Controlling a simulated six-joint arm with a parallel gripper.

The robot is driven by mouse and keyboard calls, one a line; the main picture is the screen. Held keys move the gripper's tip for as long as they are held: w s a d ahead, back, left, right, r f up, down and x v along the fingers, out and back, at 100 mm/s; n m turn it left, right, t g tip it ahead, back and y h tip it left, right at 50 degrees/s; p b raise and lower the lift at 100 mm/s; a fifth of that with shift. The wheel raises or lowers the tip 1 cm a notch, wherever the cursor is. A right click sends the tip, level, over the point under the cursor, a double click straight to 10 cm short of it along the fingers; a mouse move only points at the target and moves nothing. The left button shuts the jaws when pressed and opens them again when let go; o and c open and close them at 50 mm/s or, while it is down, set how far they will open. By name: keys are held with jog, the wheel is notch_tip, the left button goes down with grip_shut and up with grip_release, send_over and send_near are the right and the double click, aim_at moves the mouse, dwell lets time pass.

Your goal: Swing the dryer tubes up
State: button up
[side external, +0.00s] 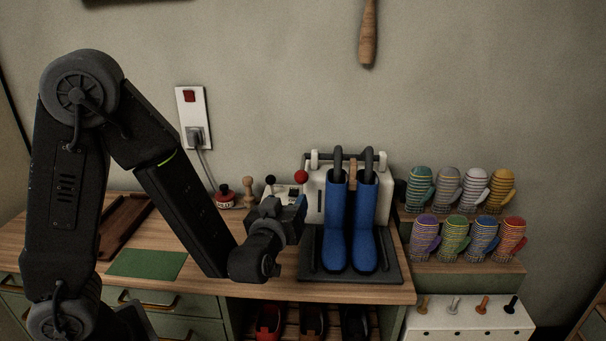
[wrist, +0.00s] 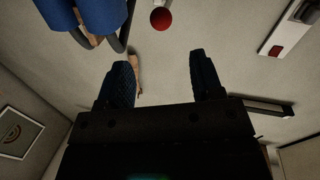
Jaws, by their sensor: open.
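The boot dryer (side external: 314,200) is a pale box on a dark mat at the back of the bench. Its two dark tubes (side external: 338,160) curve over at the top and run down into a pair of upright blue boots (side external: 334,230). The tubes also show at upper left in the wrist view (wrist: 119,42), beside the boots (wrist: 88,14). A red ball knob (side external: 301,177) is at the dryer's left; it shows at the top of the wrist view (wrist: 161,18). My gripper (wrist: 163,70) is open and empty, left of the boots; in the side view (side external: 290,212) its fingertips are hard to make out.
Striped mittens (side external: 454,236) stand on a stepped rack at right. A wall socket with a plug (side external: 195,135), a red-based stamp (side external: 224,197) and a wooden peg (side external: 249,190) are left of the dryer. A green mat (side external: 146,263) lies at left. Shoes (side external: 312,319) sit below the bench.

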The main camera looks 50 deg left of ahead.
aim_at(303, 174)
jog(key=x, duration=1.3)
jog(key=shift+w+a+r, duration=0.1)
jog(key=shift+w+a, duration=0.15)
jog(key=shift+a, duration=0.1)
grip_shut()
